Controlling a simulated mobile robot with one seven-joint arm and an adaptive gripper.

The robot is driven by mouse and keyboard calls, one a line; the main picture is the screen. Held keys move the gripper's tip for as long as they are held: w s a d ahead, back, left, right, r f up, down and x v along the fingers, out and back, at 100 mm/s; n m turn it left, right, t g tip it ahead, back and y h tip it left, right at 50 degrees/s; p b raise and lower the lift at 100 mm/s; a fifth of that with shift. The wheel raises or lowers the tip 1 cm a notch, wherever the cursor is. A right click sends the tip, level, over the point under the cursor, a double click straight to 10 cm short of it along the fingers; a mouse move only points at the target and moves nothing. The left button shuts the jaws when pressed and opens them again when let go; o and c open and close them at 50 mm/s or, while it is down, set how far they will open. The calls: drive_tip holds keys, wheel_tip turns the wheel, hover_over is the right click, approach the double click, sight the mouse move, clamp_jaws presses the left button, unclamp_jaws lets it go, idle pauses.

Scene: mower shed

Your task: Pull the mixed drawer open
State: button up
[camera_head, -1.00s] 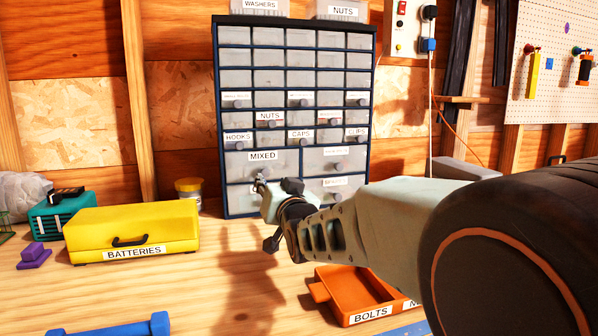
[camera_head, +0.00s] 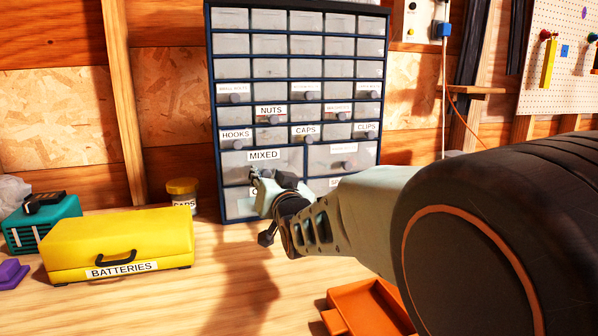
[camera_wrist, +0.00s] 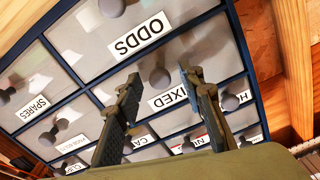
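The mixed drawer (camera_head: 235,166) is a wide, clear-grey drawer low on the left of the cabinet, labelled MIXED. It looks shut, flush with its neighbours. In the head view its knob is hidden behind my gripper (camera_head: 257,175). In the wrist view, which is turned over, the drawer's label (camera_wrist: 172,98) and round dark knob (camera_wrist: 160,77) show. My gripper (camera_wrist: 160,76) is open and empty there, one finger each side of the knob in the picture. I cannot tell whether the fingers reach around it.
The ODDS drawer (camera_wrist: 190,22) adjoins the mixed drawer. The cabinet (camera_head: 214,110) stands on the wooden bench. A yellow BATTERIES box (camera_head: 120,242) and a yellow-lidded jar (camera_head: 183,187) stand to the left. An orange tray (camera_head: 365,306) lies in front, below my arm.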

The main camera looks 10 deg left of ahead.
clamp_jaws()
idle(0.3)
